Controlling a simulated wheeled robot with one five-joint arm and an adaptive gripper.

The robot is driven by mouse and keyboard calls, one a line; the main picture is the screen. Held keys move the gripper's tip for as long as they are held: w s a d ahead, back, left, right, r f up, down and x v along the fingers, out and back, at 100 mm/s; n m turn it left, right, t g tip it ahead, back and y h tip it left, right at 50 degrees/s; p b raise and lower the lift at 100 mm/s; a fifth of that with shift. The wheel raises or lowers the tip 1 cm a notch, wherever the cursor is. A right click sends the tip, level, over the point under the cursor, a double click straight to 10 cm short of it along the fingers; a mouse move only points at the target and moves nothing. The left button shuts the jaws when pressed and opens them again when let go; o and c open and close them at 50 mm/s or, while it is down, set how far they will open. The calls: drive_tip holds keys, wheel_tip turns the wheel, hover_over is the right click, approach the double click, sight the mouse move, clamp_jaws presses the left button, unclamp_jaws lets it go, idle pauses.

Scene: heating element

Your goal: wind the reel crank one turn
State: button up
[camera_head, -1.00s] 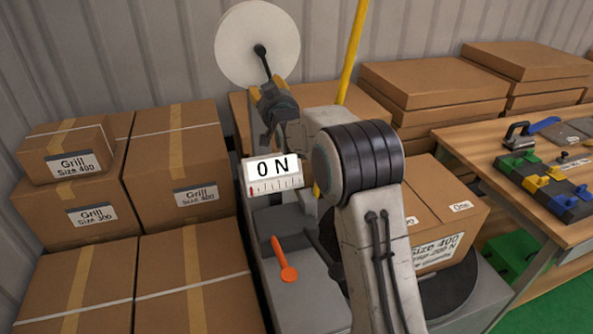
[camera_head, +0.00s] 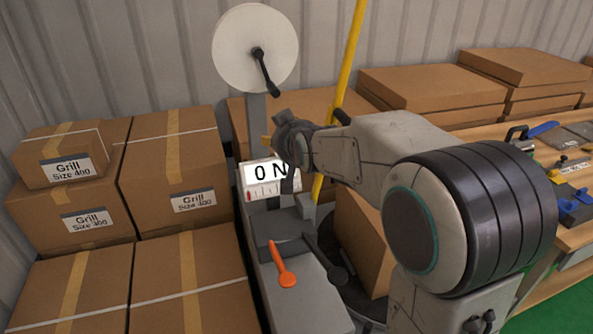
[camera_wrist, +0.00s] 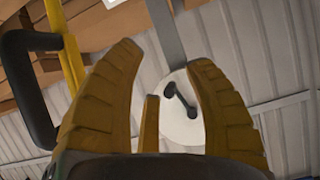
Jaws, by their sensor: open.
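The white round reel (camera_head: 255,47) stands on a grey post in the head view. Its dark crank (camera_head: 266,72) runs from the hub down and to the right, with the knob at its lower end. My gripper (camera_head: 268,143) is below the reel, pointing left, and does not touch the crank. In the wrist view the reel (camera_wrist: 181,108) and the crank (camera_wrist: 180,101) show beyond the yellow-brown fingers of my gripper (camera_wrist: 165,75). The fingers are spread and empty, and the crank is apart from them. The right finger covers part of the reel's edge.
A display (camera_head: 268,178) reading 0 N stands below my gripper, partly covered by it. An orange lever (camera_head: 283,264) is in front. A yellow pole (camera_head: 350,60) rises right of the reel. Stacked cartons (camera_head: 175,155) fill the left. A wooden bench (camera_head: 575,235) is at right.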

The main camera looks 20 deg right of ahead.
drive_tip(key=s+f+g, duration=0.2)
drive_tip(key=s+f, duration=0.1)
drive_tip(key=s, duration=0.5)
drive_tip(key=shift+d+g, duration=0.2)
drive_tip(key=shift+g, duration=0.1)
drive_tip(key=shift+s, duration=0.1)
